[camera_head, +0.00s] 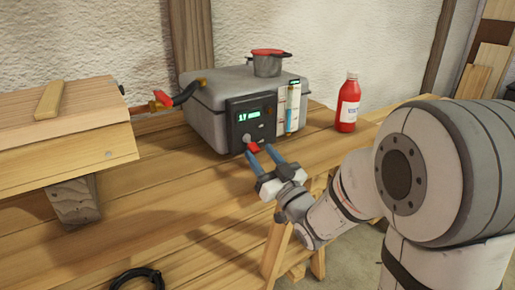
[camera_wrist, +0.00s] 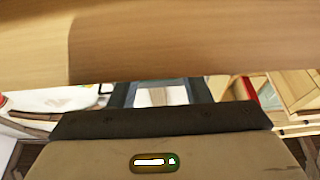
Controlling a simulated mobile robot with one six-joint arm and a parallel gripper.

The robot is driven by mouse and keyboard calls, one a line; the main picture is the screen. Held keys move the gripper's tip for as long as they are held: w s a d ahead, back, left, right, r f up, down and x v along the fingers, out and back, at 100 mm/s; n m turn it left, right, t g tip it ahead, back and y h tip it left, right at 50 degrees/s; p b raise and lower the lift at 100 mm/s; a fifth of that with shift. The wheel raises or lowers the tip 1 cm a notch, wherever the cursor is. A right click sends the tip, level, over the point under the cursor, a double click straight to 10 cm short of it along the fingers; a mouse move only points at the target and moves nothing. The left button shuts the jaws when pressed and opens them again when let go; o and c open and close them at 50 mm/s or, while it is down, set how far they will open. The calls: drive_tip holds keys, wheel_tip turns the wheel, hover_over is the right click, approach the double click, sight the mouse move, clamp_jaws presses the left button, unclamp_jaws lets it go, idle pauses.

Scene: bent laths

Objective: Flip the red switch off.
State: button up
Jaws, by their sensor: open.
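The red switch (camera_head: 253,147) is a small red lever on the dark front panel of the grey metal box (camera_head: 205,115), under a lit green display (camera_head: 254,115). My gripper (camera_head: 260,152) is open, with its two blue fingers pointing at the panel. In the head view the fingertips lie on either side of the red switch, close to it. I cannot tell whether they touch it. The wrist view shows mostly a wooden surface (camera_wrist: 190,40) close up; the switch is not seen there.
A grey pot with red trim (camera_head: 267,64) stands on the box. A red bottle (camera_head: 348,105) stands to the right on the workbench (camera_head: 160,215). A wooden lath structure (camera_head: 60,140) is at left, with a red-ended hose (camera_head: 165,98) nearby. A black cable coil (camera_head: 137,278) lies at the front.

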drive_tip(key=b+v, duration=0.1)
drive_tip(key=v, duration=0.3)
drive_tip(key=shift+s+d+f, duration=0.1)
drive_tip(key=shift+s+d, duration=0.05)
drive_tip(key=shift+s, duration=0.1)
drive_tip(key=d+r+m+g+h+p, duration=0.45)
drive_tip(key=d+r+h+p, duration=0.55)
drive_tip(key=p, duration=0.7)
drive_tip(key=s+d+r+m+g+h+p, duration=0.1)
drive_tip(key=s+r+g+p, duration=0.4)
drive_tip(key=s+p, duration=0.2)
drive_tip(key=s+d+r+m+g+h+p, duration=0.1)
drive_tip(key=s+r+g+p, duration=0.4)
drive_tip(key=s+p, duration=0.3)
drive_tip(key=s+g, duration=0.1)
drive_tip(key=s, duration=0.3)
drive_tip(key=shift+s+r, duration=0.35)
drive_tip(key=shift+r, duration=0.05)
